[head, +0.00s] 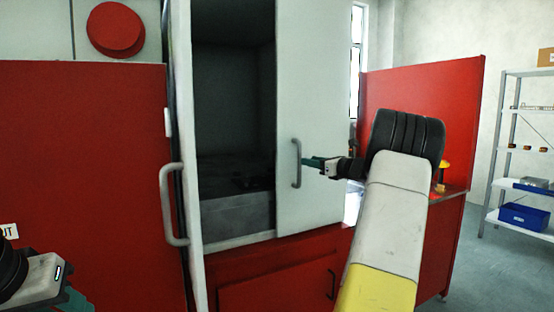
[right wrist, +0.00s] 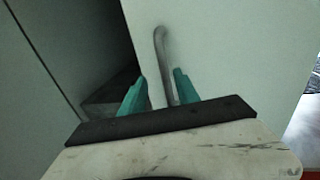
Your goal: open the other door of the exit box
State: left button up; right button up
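The exit box (head: 233,215) is a cabinet with a dark interior. Its left door (head: 180,130) stands swung open, seen almost edge-on, with a grey bar handle (head: 167,205). Its right door (head: 315,90) covers the right part of the opening and looks shut. My right gripper (head: 306,161) is at this door's grey handle (head: 296,165). In the right wrist view the handle (right wrist: 162,55) runs between the two teal fingers (right wrist: 160,92), with a gap beside it; the fingers look open around it. My left gripper (head: 72,300) is low at the left edge, only partly in view.
A red panel (head: 80,180) fills the left, with a round red part (head: 116,29) above it. Another red panel (head: 425,110) stands behind my right arm. A shelf rack (head: 507,150) with a blue bin (head: 523,216) is at far right. Floor between looks clear.

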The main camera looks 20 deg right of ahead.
jog(key=x, duration=0.7)
jog(key=shift+w+d, duration=0.3)
jog(key=shift+w, duration=0.15)
grip_shut()
dwell(1.0)
